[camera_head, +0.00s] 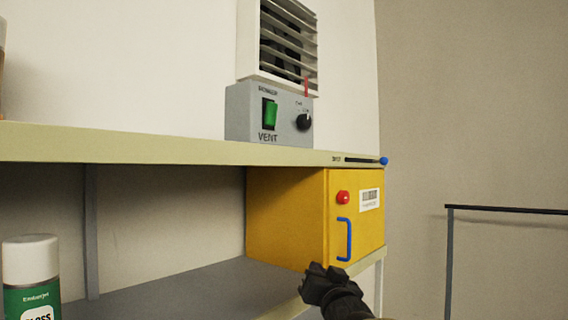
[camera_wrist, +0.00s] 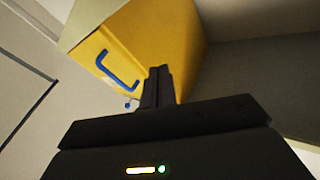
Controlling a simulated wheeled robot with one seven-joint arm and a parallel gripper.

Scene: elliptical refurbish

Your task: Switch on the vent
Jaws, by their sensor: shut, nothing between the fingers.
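The vent (camera_head: 287,42) is a white louvred unit on the wall, with a grey control box (camera_head: 240,115) below it, standing on the upper shelf. The box is marked VENT and carries a green rocker switch (camera_head: 270,113) and a black knob (camera_head: 304,122). Whether the switch is on or off I cannot tell. My gripper (camera_head: 318,275) is black, shut and empty. It is low in the head view, in front of the lower part of the yellow box and well below the vent. In the wrist view its closed fingers (camera_wrist: 158,86) point toward the yellow box; the vent is not visible there.
The yellow box (camera_head: 290,215), with a red button (camera_head: 343,197) and blue handle (camera_head: 344,240), sits under the upper shelf (camera_head: 150,145). The handle also shows in the wrist view (camera_wrist: 118,74). A white-capped green can (camera_head: 32,275) stands at lower left. A dark rail (camera_head: 505,209) is at right.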

